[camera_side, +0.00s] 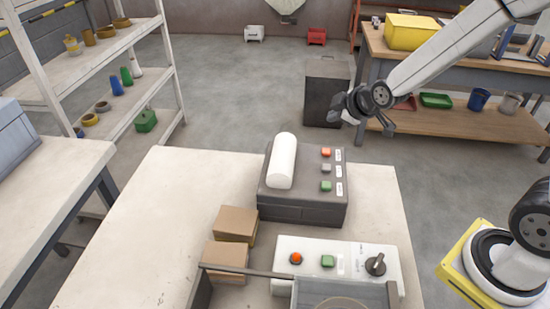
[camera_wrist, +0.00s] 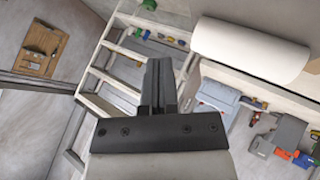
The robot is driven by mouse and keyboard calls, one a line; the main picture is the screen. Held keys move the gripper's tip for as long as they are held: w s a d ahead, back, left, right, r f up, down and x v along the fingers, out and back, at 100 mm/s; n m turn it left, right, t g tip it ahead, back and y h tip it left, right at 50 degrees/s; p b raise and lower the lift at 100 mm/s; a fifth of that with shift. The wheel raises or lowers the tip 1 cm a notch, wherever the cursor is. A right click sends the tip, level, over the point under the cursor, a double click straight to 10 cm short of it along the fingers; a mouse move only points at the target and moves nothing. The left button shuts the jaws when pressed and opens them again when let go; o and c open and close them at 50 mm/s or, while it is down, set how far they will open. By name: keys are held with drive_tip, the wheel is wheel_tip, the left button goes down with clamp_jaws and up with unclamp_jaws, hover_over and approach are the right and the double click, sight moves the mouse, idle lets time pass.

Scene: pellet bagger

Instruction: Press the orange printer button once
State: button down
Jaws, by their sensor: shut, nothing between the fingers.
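The dark grey printer (camera_side: 302,212) stands on the pale table in the side view, with a white roll on its left. Its orange button (camera_side: 326,152) is the farthest of three in a column on the right. A grey button (camera_side: 326,167) and a green button (camera_side: 325,186) sit nearer. My gripper (camera_side: 387,127) hangs in the air beyond the printer, to its upper right, apart from the buttons. In the wrist view my dark gripper fingers (camera_wrist: 158,84) are together and empty. I cannot make out the printer buttons in the wrist view.
A white control panel (camera_side: 350,254) with a red-orange button (camera_side: 295,258), green button and black knob stands in front of the printer. Two cardboard boxes (camera_side: 236,226) sit to its left. Shelves (camera_side: 100,66) and a workbench (camera_side: 455,59) stand farther off. The table's left part is clear.

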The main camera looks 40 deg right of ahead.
sight(324, 148)
drive_tip(key=shift+f, duration=3.75)
drive_tip(key=shift+f, duration=0.9)
drive_tip(key=shift+r, duration=0.15)
idle(0.5)
drive_tip(key=shift+r, duration=3.25)
